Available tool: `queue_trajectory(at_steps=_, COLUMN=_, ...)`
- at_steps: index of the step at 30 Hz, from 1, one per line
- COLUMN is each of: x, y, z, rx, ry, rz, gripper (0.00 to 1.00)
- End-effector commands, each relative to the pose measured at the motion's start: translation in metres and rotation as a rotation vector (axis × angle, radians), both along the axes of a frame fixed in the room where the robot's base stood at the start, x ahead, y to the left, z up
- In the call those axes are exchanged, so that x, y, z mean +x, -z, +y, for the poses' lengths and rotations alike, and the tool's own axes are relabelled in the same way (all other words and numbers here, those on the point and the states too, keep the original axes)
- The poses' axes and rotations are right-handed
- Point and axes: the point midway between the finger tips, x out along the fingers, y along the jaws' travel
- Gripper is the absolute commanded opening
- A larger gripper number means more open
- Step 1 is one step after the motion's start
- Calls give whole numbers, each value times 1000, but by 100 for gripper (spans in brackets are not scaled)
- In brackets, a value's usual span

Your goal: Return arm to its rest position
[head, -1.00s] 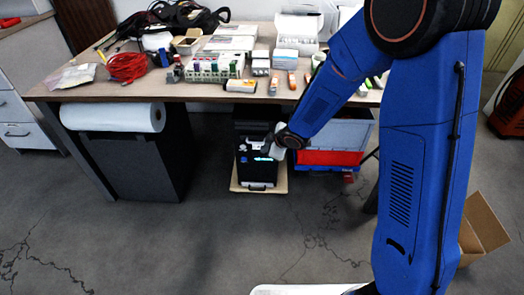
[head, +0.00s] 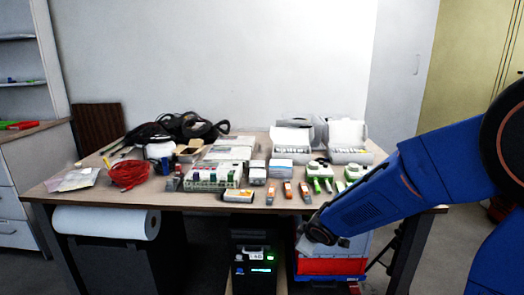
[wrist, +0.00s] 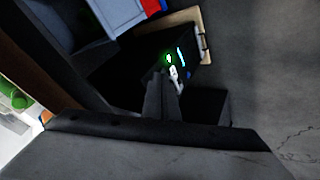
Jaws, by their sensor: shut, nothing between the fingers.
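My blue arm (head: 390,190) reaches in from the right in the head view, sloping down to the left across the table's front right. My gripper (head: 305,246) is at its lower end, in front of the table and just below its front edge. It is small and partly hidden behind the wrist there. In the wrist view the dark fingers of my gripper (wrist: 170,88) are together, with nothing held between them. Past them are the floor and a black box with green and blue lights (wrist: 178,58).
The table (head: 95,196) carries red cable (head: 128,174), a terminal rack (head: 213,176), orange devices (head: 288,190) and open white cases (head: 347,138). Below it stand a paper roll (head: 105,222), the black lit box (head: 252,262) and a red-blue crate (head: 330,266). The wall behind is bare.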

Motion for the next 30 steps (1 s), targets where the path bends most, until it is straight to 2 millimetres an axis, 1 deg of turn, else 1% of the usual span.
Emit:
queue_trajectory(at_steps=1, x=-7, y=-13, z=-15, rx=4, ry=46, rz=-3, gripper=0)
queue_trajectory(at_steps=6, x=-37, y=-45, z=-58, rx=24, ry=203, rz=18, gripper=0)
queue_trajectory(at_steps=11, x=-72, y=-71, z=-93, rx=53, ry=342, rz=44, gripper=0)
queue_trajectory(at_steps=15, x=-108, y=-89, z=-118, rx=89, ry=456, rz=72, gripper=0)
queue_trajectory(at_steps=17, x=-124, y=-96, z=-127, rx=104, ry=503, rz=86, gripper=0)
queue_trajectory(at_steps=22, x=-173, y=-111, z=-147, rx=162, ry=628, rz=128, gripper=0)
queue_trajectory(at_steps=26, x=-212, y=-119, z=-157, rx=210, ry=713, rz=165, gripper=0)
queue_trajectory(at_steps=27, x=-224, y=-121, z=-159, rx=225, ry=737, rz=176, gripper=0)
queue_trajectory(at_steps=30, x=-255, y=-124, z=-162, rx=267, ry=795, rz=208, gripper=0)
